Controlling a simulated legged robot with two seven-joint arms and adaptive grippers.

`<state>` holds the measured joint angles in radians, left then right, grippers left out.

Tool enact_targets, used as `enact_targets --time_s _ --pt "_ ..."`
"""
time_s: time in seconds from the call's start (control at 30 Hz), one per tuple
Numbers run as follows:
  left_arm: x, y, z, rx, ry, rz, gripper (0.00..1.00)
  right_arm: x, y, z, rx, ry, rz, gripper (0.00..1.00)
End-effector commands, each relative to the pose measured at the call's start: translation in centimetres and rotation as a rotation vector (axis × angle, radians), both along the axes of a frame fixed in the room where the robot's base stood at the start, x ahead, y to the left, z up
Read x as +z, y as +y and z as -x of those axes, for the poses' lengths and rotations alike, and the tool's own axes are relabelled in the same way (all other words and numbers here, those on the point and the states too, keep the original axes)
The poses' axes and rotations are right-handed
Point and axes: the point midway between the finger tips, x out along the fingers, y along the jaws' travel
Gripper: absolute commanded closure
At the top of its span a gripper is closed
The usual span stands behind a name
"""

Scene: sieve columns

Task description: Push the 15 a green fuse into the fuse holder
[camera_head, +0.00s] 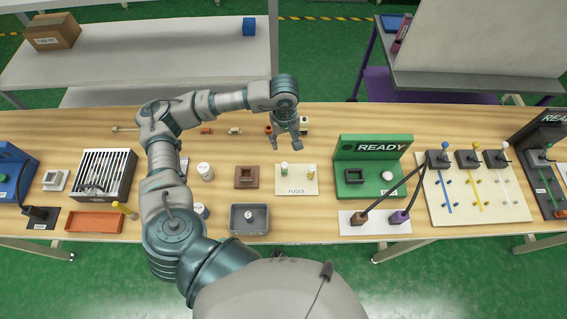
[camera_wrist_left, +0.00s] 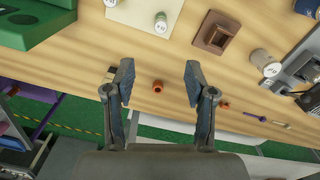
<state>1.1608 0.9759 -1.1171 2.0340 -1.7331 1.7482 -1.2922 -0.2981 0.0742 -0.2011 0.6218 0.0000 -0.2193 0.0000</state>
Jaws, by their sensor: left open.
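The green fuse (camera_head: 284,168) stands upright on the left of the pale FUSES card (camera_head: 297,188); it also shows in the left wrist view (camera_wrist_left: 161,22). The green station marked READY (camera_head: 371,149) stands right of the card with a dark square socket (camera_head: 354,176) on it, which may be the fuse holder; I cannot tell for sure. My left gripper (camera_head: 287,143) is beyond the card, pointing down, apart from the fuse. In the left wrist view its fingers (camera_wrist_left: 156,83) are spread and empty. My right gripper is not in view.
A yellowish fuse (camera_head: 311,173) stands on the card's right. A brown square block (camera_head: 247,177) is left of the card. A small orange-brown ring (camera_wrist_left: 157,86) lies beneath my left gripper. A grey tray (camera_head: 249,226) is at the front edge. White cylinders and a slatted box (camera_head: 104,173) are further left.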

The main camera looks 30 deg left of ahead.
Motion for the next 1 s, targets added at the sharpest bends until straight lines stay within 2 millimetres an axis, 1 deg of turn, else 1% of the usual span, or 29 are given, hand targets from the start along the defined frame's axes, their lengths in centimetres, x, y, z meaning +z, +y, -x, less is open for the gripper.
enact_targets --time_s 0.07,0.17,0.4,0.5,0.6,0.77,0.93,1.0 --pt "-0.6 0.5 0.0 -0.001 0.002 -0.021 0.45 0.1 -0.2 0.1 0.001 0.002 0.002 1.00" --pt "-2.5 0.4 0.0 -0.001 0.006 -0.022 0.45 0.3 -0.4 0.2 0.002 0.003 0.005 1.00" --pt "-8.3 0.6 0.0 0.000 0.006 -0.016 0.45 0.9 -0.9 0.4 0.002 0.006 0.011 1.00" --pt "-10.2 0.6 -0.1 -0.001 0.005 -0.013 0.45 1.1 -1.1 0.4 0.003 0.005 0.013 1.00" --pt "-11.5 0.6 -0.1 -0.001 0.003 -0.013 0.45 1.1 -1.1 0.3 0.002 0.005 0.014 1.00" --pt "-12.5 0.6 -0.1 -0.001 0.004 -0.012 0.45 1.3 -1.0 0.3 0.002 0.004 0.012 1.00" --pt "-15.1 0.5 -0.2 0.000 0.005 -0.014 0.45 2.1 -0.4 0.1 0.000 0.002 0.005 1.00" --pt "-16.2 0.5 -0.2 0.000 0.005 -0.014 0.45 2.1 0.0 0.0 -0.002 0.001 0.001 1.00"
